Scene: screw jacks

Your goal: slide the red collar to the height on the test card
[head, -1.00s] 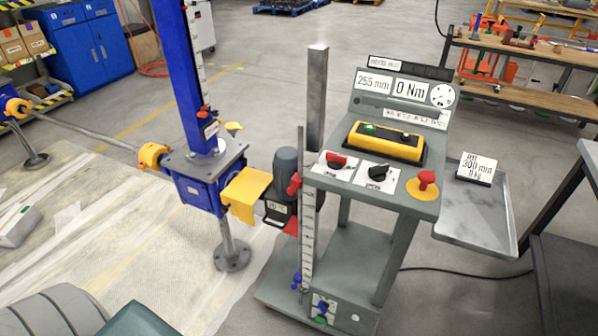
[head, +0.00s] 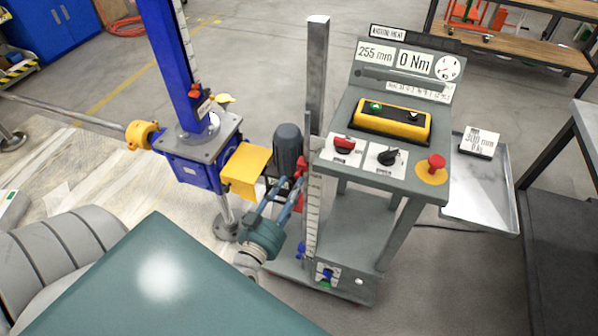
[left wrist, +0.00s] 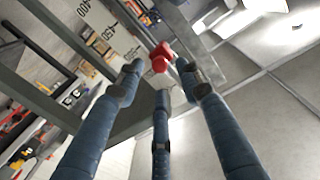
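The red collar (head: 299,174) sits on the upright ruled scale (head: 313,215) at the front of the grey test stand. It also shows in the left wrist view (left wrist: 160,55), just beyond the fingertips. My left gripper (head: 285,192) is below and left of the collar in the head view, pointing up at it. In the left wrist view its three blue fingers (left wrist: 160,84) are spread apart, with nothing between them; contact with the collar cannot be told. The test card (head: 479,142) reads 300 mm and stands on the side tray. My right gripper is not in view.
A blue collar (head: 301,250) sits lower on the scale. The motor (head: 288,147) and yellow guard (head: 243,170) are close left of the scale. The console display (head: 375,52) reads 255 mm and 0 Nm. A dark workbench (head: 560,200) stands at right.

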